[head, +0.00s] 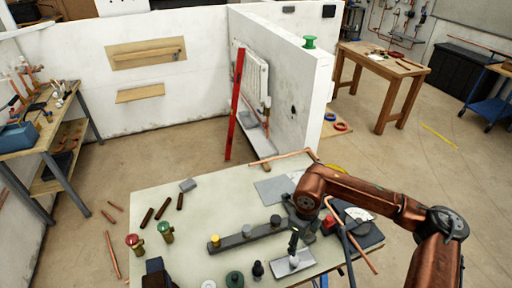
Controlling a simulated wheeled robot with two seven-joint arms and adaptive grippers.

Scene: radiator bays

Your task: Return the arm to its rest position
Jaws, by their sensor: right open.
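My copper-coloured right arm (365,192) comes in from the right, over the right part of the pale worktable (150,200). Its wrist bends down, and my right gripper (301,228) points downward above the table, near the dark bar and a small light tray (292,264). Its jaws are open, and I see nothing held in them. A dark upright piece stands at the tray beside the gripper; I cannot tell whether they touch.
On the table are a dark bar (238,239) with knobs, red-topped (134,241) and green-topped (165,229) valves, and copper pipes. A white partition (290,100) with a radiator (250,80) and red level (234,105) stands behind. A wooden table (382,65) stands back right; open floor lies right.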

